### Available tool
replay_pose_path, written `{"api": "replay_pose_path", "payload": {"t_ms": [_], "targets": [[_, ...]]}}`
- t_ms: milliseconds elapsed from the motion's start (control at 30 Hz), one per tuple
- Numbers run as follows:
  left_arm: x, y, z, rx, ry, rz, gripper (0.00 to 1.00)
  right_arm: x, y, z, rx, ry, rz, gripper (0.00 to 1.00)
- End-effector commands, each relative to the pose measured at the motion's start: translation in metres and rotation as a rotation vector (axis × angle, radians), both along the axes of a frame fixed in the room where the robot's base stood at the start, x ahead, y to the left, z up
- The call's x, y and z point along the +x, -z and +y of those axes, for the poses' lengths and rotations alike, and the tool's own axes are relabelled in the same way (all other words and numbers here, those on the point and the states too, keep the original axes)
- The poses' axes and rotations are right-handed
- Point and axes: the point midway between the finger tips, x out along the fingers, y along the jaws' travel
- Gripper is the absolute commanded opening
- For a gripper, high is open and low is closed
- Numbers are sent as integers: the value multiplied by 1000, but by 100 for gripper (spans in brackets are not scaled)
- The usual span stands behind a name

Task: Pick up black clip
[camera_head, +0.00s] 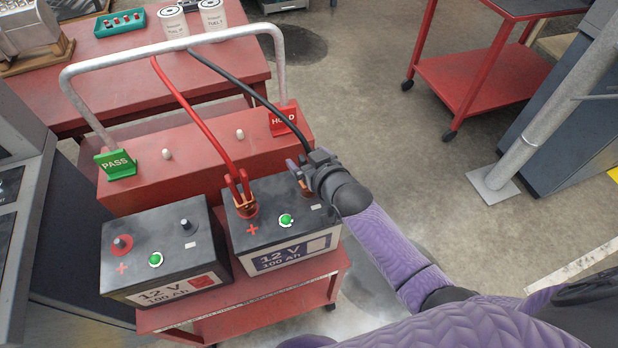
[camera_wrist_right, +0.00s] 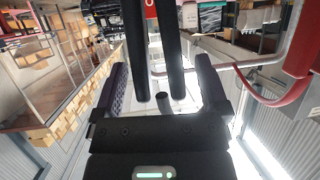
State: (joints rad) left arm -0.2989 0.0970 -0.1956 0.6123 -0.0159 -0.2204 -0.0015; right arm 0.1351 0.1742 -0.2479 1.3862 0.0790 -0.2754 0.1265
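The black clip (camera_head: 303,181) is at the far-right terminal of the right battery (camera_head: 283,222), with a black cable running up to the metal bar. My right gripper (camera_head: 304,165) is at the clip and hides most of it. In the right wrist view, two long dark handles of the clip (camera_wrist_right: 135,50) lie between the purple fingers of the right gripper (camera_wrist_right: 160,75). The fingers look apart, with a gap to the handles on each side. My left gripper is not in view.
A red clip (camera_head: 240,195) is on the right battery's other terminal. A left battery (camera_head: 160,248) stands beside it on a red cart (camera_head: 240,300). A grey handle bar (camera_head: 170,47) arches behind, with green PASS (camera_head: 115,164) and red HOLD (camera_head: 283,119) signs.

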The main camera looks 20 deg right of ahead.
Motion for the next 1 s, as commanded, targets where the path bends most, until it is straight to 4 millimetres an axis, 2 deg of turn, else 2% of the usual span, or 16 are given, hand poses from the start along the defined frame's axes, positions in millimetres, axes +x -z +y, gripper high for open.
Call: {"api": "replay_pose_path", "payload": {"t_ms": [33,67,433,1000], "targets": [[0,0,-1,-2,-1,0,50,0,0,0,0,0,0,86],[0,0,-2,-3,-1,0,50,0,0,0,0,0,0,79],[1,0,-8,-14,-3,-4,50,0,0,0,-1,0,0,1],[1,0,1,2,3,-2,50,-1,0,0,-1,1,1,0]]}}
